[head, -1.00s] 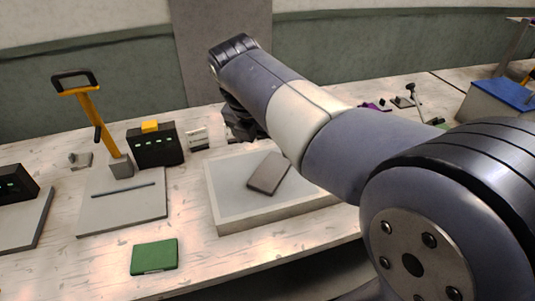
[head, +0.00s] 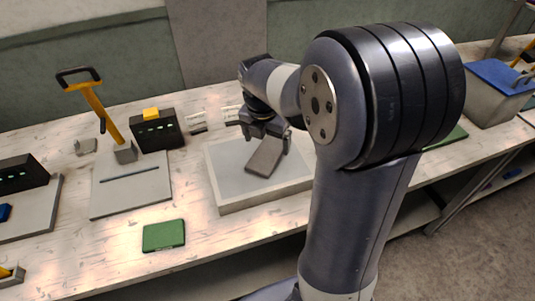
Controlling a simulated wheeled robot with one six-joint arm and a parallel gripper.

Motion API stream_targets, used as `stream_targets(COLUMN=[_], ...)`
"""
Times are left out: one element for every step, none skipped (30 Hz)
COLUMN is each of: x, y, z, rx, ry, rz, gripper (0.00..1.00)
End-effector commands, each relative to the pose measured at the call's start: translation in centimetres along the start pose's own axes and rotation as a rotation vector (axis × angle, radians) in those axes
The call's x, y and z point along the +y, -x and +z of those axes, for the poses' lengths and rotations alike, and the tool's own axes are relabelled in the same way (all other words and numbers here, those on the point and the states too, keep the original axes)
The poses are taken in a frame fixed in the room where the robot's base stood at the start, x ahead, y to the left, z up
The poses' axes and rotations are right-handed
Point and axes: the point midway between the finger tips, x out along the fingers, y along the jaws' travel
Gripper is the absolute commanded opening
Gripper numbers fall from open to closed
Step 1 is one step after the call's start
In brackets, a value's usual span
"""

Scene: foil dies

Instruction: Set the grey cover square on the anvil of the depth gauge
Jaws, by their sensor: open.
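The grey cover (head: 263,162) is a flat brownish-grey slab lying turned at an angle in a shallow pale tray (head: 222,192). My gripper (head: 267,141) is open over the cover's far end, with a finger to either side; I cannot tell whether they touch it. A station with a flat grey plate (head: 130,196), a dark slot across it, and a yellow lever stands to the left. A dark box (head: 158,130) with green lights and a yellow top is behind that plate. I cannot tell for sure which part is the depth gauge's anvil.
A green case (head: 163,236) lies near the front edge. The yellow lever (head: 92,105) rises at the back left. Another grey plate (head: 38,216) with a dark box is at far left. A blue-topped bin (head: 495,95) stands right. My arm hides the table right of the tray.

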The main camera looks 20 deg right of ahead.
Motion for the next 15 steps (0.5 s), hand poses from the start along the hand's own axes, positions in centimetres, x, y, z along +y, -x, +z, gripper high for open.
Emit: stream_targets(x=[0.0, 0.0, 0.1, 0.1, 0.1, 0.1, 0.1, 0.1, 0.1, 0.1, 0.1, 0.1, 0.1, 0.1, 0.1], y=[-0.8, -1.3, -1.9, -2.4, -2.9, -3.4, -3.7, -3.9, -4.2, -4.3, -4.3, -4.4, -4.4, -4.4, -4.4], z=[-0.1, -0.1, -0.1, -0.1, -0.1, -0.1, -0.1, -0.1, -0.1, -0.1, -0.1, -0.1, -0.1, -0.1, -0.1], rx=[0.005, 0.005, 0.005, 0.005, 0.004, 0.003, 0.004, 0.004, 0.002, 0.002, 0.002, 0.001, 0.001, 0.001, 0.001], ry=[0.001, 0.001, 0.001, 0.001, 0.001, 0.001, 0.001, 0.001, 0.001, 0.000, 0.000, 0.000, 0.000, 0.000, 0.000], rz=[-0.005, -0.005, -0.006, -0.005, -0.005, -0.004, -0.004, -0.004, -0.003, -0.002, -0.002, -0.001, -0.001, -0.001, -0.001], gripper=[0.89, 0.89, 0.89, 0.89, 0.89, 0.89, 0.89, 0.89, 0.89, 0.89, 0.89, 0.89, 0.89, 0.89, 0.89])
